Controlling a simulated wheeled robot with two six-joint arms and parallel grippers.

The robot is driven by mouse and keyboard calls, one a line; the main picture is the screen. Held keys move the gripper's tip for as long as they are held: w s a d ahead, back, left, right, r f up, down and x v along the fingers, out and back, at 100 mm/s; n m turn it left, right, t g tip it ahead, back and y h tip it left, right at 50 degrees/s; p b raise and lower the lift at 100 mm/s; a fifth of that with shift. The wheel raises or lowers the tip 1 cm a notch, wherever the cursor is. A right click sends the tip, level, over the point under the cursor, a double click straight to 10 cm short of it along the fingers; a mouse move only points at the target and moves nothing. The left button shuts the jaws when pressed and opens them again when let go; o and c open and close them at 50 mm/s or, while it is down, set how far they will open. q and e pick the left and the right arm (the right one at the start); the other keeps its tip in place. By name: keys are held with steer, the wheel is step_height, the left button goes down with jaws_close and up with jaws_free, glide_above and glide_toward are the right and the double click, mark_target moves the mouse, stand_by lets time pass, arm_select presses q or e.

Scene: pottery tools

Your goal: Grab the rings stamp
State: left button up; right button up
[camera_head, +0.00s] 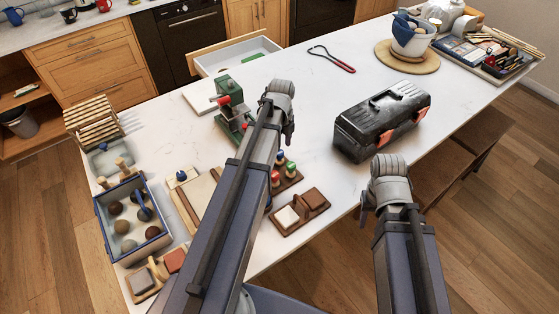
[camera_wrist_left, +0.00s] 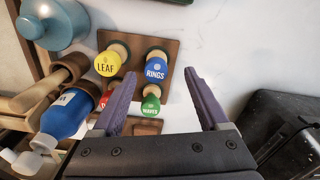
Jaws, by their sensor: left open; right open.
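The rings stamp, with a blue round top labelled RINGS (camera_wrist_left: 156,69), stands in a wooden holder (camera_wrist_left: 171,50) in the left wrist view. Beside it stand the yellow LEAF stamp (camera_wrist_left: 107,64), the green WAVES stamp (camera_wrist_left: 150,105) and a red stamp, partly hidden. In the head view the blue-topped stamp (camera_head: 281,155) shows just right of my left arm. My left gripper (camera_wrist_left: 161,76) is open and empty; in the wrist view its fingers lie to either side of the blue top, apart from it. My right gripper (camera_head: 389,178) is near the table's front edge, its fingers mostly hidden.
A black toolbox (camera_head: 382,122) stands right of the stamps. A green and red device (camera_head: 230,105) stands behind my left arm. A blue bottle (camera_wrist_left: 65,112) is near the holder. White table lies clear behind the toolbox.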

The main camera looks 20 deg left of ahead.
mark_target(279, 157)
arm_select(q)
steer(key=f+b, duration=0.5)
steer(key=shift+s+a+f, duration=0.2)
steer(key=shift+s, duration=0.05)
steer(key=shift+r, duration=0.1)
steer(key=shift+c, duration=0.4)
jaws_close()
